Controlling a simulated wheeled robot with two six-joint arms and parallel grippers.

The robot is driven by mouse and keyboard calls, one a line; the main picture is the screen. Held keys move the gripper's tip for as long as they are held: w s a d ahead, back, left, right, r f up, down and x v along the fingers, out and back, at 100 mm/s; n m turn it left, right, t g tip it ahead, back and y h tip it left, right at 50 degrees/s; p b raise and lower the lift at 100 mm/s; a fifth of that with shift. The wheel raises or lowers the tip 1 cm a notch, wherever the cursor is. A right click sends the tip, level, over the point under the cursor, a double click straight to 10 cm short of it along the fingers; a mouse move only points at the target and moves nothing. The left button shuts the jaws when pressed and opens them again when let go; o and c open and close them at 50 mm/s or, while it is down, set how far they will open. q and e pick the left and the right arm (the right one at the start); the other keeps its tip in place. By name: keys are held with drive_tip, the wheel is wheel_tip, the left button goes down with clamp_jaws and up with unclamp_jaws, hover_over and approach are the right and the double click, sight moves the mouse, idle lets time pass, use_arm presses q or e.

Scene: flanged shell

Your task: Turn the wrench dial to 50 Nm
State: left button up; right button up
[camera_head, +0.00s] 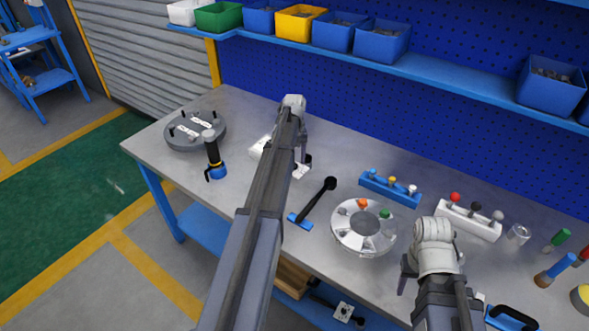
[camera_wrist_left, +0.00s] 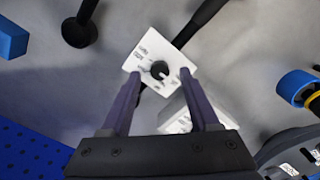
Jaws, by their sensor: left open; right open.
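The white dial box (camera_wrist_left: 150,58) with a round black knob (camera_wrist_left: 160,69) and small printed marks lies on the bench in the left wrist view. The marks are too small to read. My left gripper (camera_wrist_left: 160,80) is open, with its two fingers at either side of the dial box and nothing clearly held. Whether the fingers touch it cannot be told. In the head view the dial box (camera_head: 300,171) is partly hidden behind my left arm. My right gripper (camera_head: 404,273) is open and empty, above the bench's front right.
A second white box (camera_head: 259,147) is near the dial box. A black-handled tool (camera_head: 318,200) lies to the right, beside a round white tray (camera_head: 345,232). A grey flanged disc (camera_head: 212,143) and an upright blue-black tool (camera_head: 212,155) stand left. Racks (camera_head: 390,188) stand at the back.

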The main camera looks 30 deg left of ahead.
use_arm(q)
drive_tip(key=shift+f+b, duration=0.4)
drive_tip(key=shift+f, duration=0.45)
clamp_jaws()
